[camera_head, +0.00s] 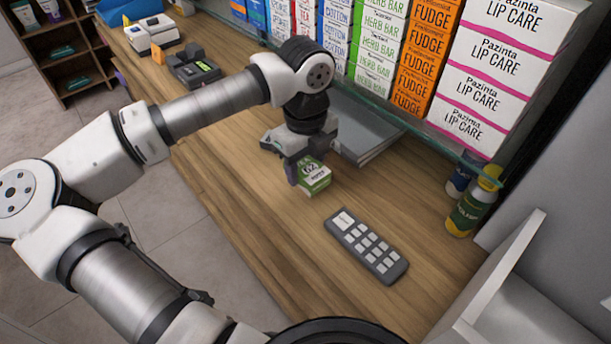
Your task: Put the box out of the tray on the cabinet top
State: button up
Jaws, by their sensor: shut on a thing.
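A small green and white box (315,178) is at my gripper (302,170), low over or on the wooden cabinet top (260,215). My gripper points down and is shut on the box; one dark finger shows at the box's left side. The far finger is partly hidden. I cannot tell whether the box touches the wood. A grey tray-like flat item (365,135) lies just behind the gripper, partly hidden by it.
A dark grey keypad (366,245) lies in front right of the box. Two bottles (470,205) stand at the right. Stacked cartons (490,70) fill a glass shelf behind. A card terminal (194,68) sits at the far left. Wood left of the keypad is clear.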

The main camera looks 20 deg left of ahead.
aim_at(306, 180)
notch_tip(306, 180, down, 4)
jog(key=shift+f+p, duration=0.1)
jog(key=shift+p, duration=0.35)
jog(key=shift+f, duration=0.1)
jog(key=shift+f+b, duration=0.2)
jog(key=shift+b, duration=0.15)
jog(key=o, duration=1)
jog(key=shift+r, duration=0.1)
jog(key=shift+r+p, duration=0.25)
jog(key=shift+p, duration=0.15)
notch_tip(306, 180, up, 12)
jog(key=shift+f+b, duration=0.1)
jog(key=shift+b, duration=1)
